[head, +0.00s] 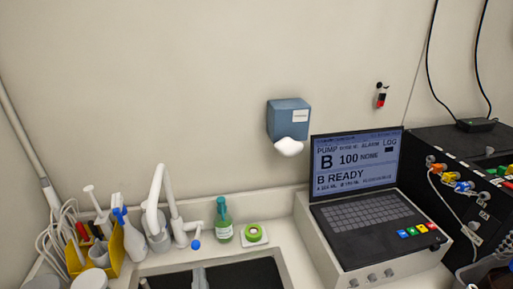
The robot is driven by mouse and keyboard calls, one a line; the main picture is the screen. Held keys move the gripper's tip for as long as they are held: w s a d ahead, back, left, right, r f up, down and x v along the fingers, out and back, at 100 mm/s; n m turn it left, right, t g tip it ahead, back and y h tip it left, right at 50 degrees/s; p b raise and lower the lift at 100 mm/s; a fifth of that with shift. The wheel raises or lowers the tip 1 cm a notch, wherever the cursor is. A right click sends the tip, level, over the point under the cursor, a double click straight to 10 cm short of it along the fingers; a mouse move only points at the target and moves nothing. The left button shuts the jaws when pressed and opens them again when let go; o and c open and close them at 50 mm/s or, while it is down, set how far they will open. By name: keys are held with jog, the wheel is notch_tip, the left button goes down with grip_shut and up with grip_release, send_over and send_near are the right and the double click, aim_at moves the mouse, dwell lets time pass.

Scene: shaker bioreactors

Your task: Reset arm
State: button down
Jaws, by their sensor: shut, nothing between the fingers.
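Neither my arm nor my gripper can be made out in the head view, so its position and jaws are hidden from me. The view shows a counter with a sink and a laptop-like control unit (362,205) against a pale wall. The unit's screen reads "PUMP", "B 100 NONE" and "B READY".
A blue dispenser (288,118) hangs on the wall. Black equipment (463,160) with cables stands at right.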

jog(key=s+d+f+n+g+h+b, duration=0.1)
jog(key=s+d+f+n+h+b, duration=0.2)
jog(key=s+d+n, duration=1.2)
jog(key=s+d+f+n+g+h+b, duration=0.1)
jog(key=s+d+f+n+h+b, duration=0.2)
jog(key=s+d+n, duration=1.2)
jog(key=s+d+b, duration=0.1)
jog(key=s+d, duration=0.1)
jog(key=d, duration=0.2)
jog(key=shift+s+d, duration=0.25)
jog(key=shift+d, duration=0.15)
